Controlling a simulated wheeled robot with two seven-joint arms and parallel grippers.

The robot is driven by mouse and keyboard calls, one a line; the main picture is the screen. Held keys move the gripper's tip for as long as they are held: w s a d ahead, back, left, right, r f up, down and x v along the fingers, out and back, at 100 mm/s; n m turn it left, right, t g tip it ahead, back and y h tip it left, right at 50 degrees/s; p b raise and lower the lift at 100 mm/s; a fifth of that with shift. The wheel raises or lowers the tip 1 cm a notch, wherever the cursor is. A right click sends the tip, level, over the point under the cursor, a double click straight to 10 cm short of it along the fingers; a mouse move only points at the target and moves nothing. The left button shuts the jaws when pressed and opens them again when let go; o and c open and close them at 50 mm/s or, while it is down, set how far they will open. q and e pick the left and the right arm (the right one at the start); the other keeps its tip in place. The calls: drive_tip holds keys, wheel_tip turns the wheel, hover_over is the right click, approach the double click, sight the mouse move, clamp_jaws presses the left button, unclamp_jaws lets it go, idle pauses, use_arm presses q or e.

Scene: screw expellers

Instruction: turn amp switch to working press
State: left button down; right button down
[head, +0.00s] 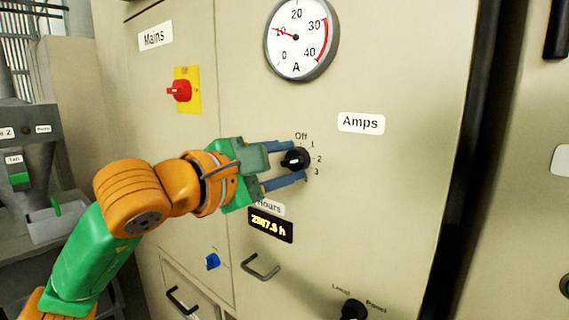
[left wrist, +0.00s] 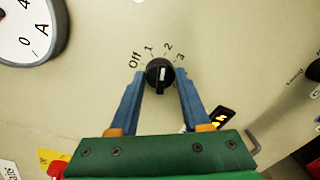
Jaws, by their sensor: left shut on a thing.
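The amp switch is a black round knob (head: 295,160) with a white mark, on the beige panel under the Amps label (head: 361,123). Positions Off, 1, 2 and 3 are printed around it. In the left wrist view the knob (left wrist: 160,74) has its mark pointing up, roughly toward 2. My left gripper (head: 291,163) reaches in from the left with its blue fingers on either side of the knob, shut on it. The fingers also show in the left wrist view (left wrist: 160,86). My right gripper is not in view.
An ammeter (head: 301,40) above reads about 10. A red mains switch (head: 180,91) is at upper left. Below are an hours display (head: 270,225), a blue knob (head: 212,261), a handle (head: 260,268) and a black Local/Panel selector (head: 352,309). Grey machinery (head: 38,137) stands at left.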

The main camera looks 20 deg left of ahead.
use_arm(q)
drive_tip(key=shift+m, duration=0.8)
drive_tip(key=c, duration=0.6)
unclamp_jaws()
drive_tip(key=shift+o, duration=1.2)
drive_tip(key=shift+w, duration=0.1)
